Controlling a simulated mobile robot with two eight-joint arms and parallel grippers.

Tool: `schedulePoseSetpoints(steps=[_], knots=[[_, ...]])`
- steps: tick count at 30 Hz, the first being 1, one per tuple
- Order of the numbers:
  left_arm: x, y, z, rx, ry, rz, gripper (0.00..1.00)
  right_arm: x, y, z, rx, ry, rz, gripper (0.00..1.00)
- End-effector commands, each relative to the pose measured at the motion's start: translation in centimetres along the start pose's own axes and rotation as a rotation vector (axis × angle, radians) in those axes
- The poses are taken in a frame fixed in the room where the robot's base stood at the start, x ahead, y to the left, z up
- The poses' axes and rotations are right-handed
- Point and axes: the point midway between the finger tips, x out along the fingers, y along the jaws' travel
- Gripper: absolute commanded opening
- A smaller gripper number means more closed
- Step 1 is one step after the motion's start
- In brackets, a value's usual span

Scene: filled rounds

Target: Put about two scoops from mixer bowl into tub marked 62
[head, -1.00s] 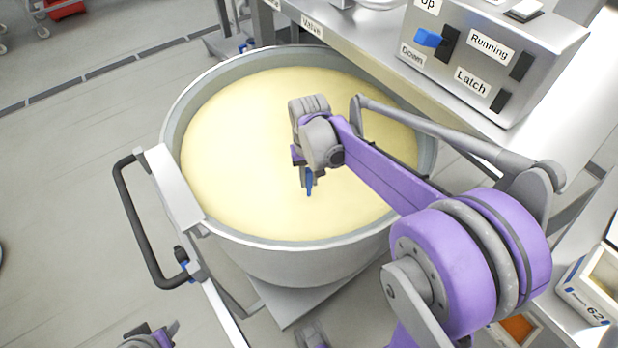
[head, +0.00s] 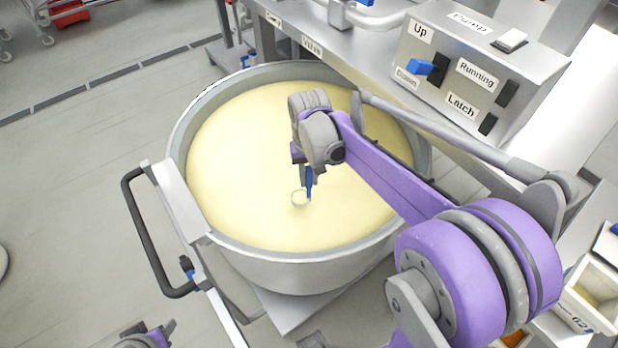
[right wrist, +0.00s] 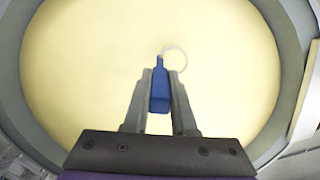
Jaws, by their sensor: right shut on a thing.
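The mixer bowl (head: 176,150) is a large grey metal bowl, filled with pale yellow mix (head: 240,150). My right gripper (head: 308,172) is over the middle of it, shut on the blue handle of a scoop (head: 309,186). The scoop's pale round rim shows at the mix's surface, also in the right wrist view (right wrist: 175,57); its cup is hard to tell from the mix. The tub marked 62 (head: 575,319) is an open white box at the lower right, with a little yellow visible inside.
A control box (head: 480,75) with Up, Down, Running and Latch labels stands on a metal bench behind the bowl. A black handle (head: 140,235) sticks out at the bowl's left. Another pale container (head: 607,240) is at the right edge. Open floor lies at left.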

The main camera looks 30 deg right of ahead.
Motion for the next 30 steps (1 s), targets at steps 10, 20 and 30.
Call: schedulePoseSetpoints(steps=[10, 20, 30], knots=[[-1.6, 0.0, -1.4, 0.000, 0.011, 0.000, 0.50, -2.7, 0.0, 0.0, 0.000, 0.002, 0.000, 0.00], [-3.0, 0.0, -2.7, 0.000, 0.021, 0.000, 0.50, -5.0, 0.0, 0.0, 0.000, 0.002, -0.001, 0.00], [-4.3, 0.0, -4.1, 0.000, 0.034, 0.000, 0.50, -7.5, 0.0, 0.0, 0.000, 0.002, -0.001, 0.00]])
